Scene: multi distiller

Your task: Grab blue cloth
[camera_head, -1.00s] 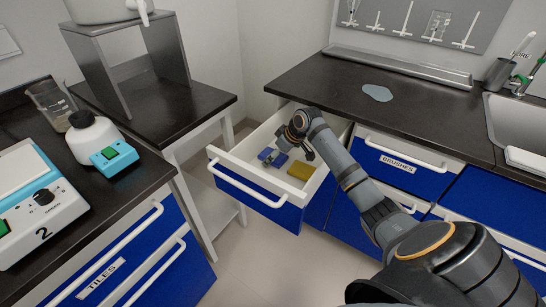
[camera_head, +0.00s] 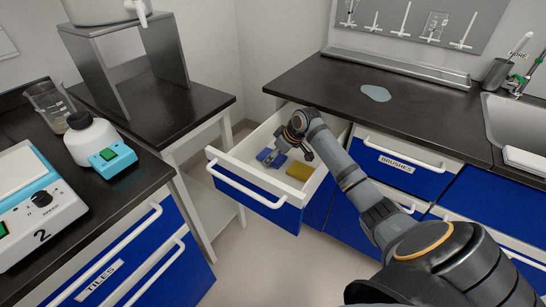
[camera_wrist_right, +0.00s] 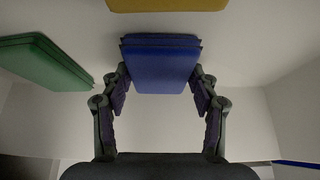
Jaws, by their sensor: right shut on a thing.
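The blue cloth (camera_head: 266,155) lies in the open drawer (camera_head: 258,196) in the head view, partly covered by my right gripper (camera_head: 281,158). In the right wrist view the blue cloth (camera_wrist_right: 161,65) is a folded, layered block between the two fingers of my right gripper (camera_wrist_right: 160,88). The fingers are shut on its left and right sides. I cannot tell whether the cloth still touches the drawer floor. My left gripper is not in view.
A yellow cloth (camera_head: 299,171) lies beside the blue one in the drawer. A green cloth (camera_wrist_right: 45,62) shows in the right wrist view. The drawer's walls surround the gripper. A dark counter (camera_head: 340,82) stands behind, with a closed BRUSHES drawer (camera_head: 398,166) to the right.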

